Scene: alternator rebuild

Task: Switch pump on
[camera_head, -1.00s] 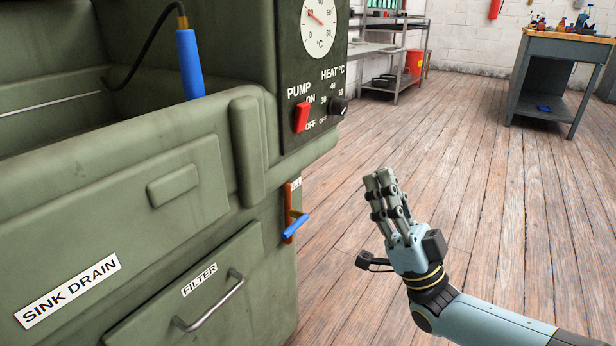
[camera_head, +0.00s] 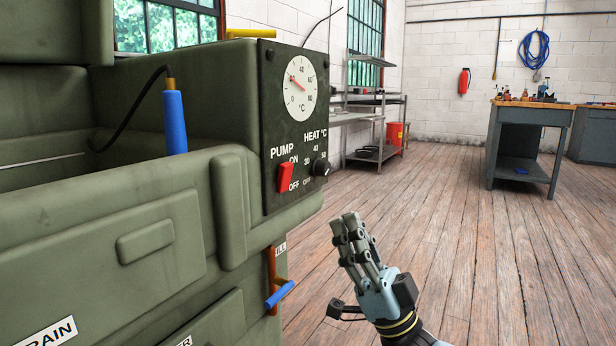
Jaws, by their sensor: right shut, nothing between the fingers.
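The red pump switch (camera_head: 286,178) is on the black control panel (camera_head: 268,130) of the green washer, under the word PUMP and between the ON and OFF marks. Its lower end is near OFF; I cannot tell clearly which way it is tipped. The black heat knob (camera_head: 320,167) is just right of it, and the round temperature dial (camera_head: 300,88) is above. My right gripper (camera_head: 347,222) is shut and empty, fingers pointing up, below and to the right of the switch and apart from the panel. My left gripper is out of view.
A blue-handled lever (camera_head: 279,294) sticks out of the washer's side, left of my right gripper. A blue brush handle (camera_head: 174,122) stands at the sink. The wooden floor (camera_head: 450,240) to the right is clear. A workbench (camera_head: 530,115) stands farther back.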

